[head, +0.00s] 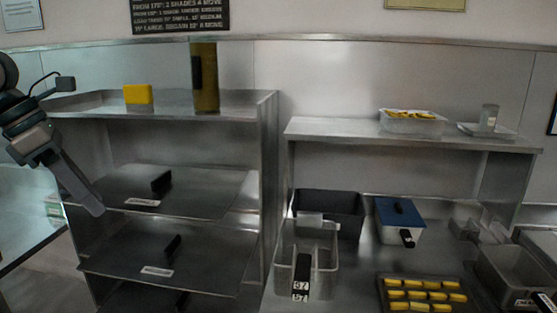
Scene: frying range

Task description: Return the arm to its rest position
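My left arm comes in from the left edge, and its gripper (92,205) points down and to the right in front of the metal shelf unit (190,203). I see the fingers edge-on as one long grey shape, so I cannot tell whether they are apart. No object shows at the fingertips. My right gripper is not in view.
A yellow block (138,94) sits on the shelf unit's top, beside a tall amber container (205,80). At right are a metal fry basket (322,240), a blue-lidded container (388,212) and a dark tray (392,309) of yellow pieces.

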